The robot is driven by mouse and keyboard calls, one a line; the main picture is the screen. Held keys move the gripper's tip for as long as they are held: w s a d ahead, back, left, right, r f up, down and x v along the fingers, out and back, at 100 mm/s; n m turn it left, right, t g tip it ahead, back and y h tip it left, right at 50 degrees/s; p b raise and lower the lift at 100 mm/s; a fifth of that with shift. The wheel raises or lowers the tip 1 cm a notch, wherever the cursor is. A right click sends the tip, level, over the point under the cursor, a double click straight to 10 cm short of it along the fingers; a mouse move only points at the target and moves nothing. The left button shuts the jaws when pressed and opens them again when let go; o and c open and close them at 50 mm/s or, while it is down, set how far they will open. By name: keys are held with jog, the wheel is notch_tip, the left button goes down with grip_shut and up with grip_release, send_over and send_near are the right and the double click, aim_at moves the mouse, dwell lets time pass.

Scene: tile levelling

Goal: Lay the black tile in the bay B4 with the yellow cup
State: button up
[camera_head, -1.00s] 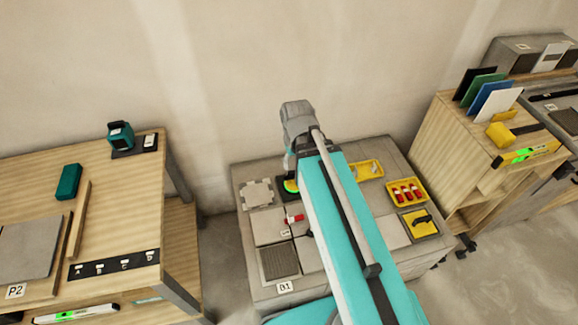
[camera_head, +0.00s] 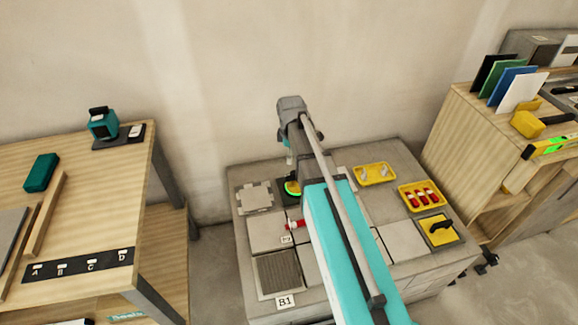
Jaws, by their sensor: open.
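A black tile (camera_head: 493,72) stands upright at the left of a row of coloured panels on the right-hand cart. A small round yellow and green item (camera_head: 292,187) sits on a dark pad on the grey worktop, just left of my forearm. It may be the yellow cup; I cannot tell for sure. My arm reaches over the grey worktop and its wrist bends down near the back. My gripper is hidden behind the arm. A ribbed bay (camera_head: 279,272) has the label B1 (camera_head: 284,301). No B4 label shows; my arm covers part of the bays.
A wooden table (camera_head: 90,220) stands left. A yellow-headed tool (camera_head: 527,124) lies on the right cart.

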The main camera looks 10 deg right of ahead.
aim_at(289, 176)
jog(key=w+f+n+b, duration=0.4)
jog(key=w+f+b, duration=0.1)
jog(key=f, duration=0.1)
jog(key=shift+w+d+f+n, duration=0.25)
jog(key=shift+w+d+n, duration=0.15)
jog(key=shift+f, duration=0.15)
notch_tip(289, 176, down, 14)
jog(key=b, duration=1.4)
jog(key=shift+r, duration=0.25)
grip_shut()
dwell(0.5)
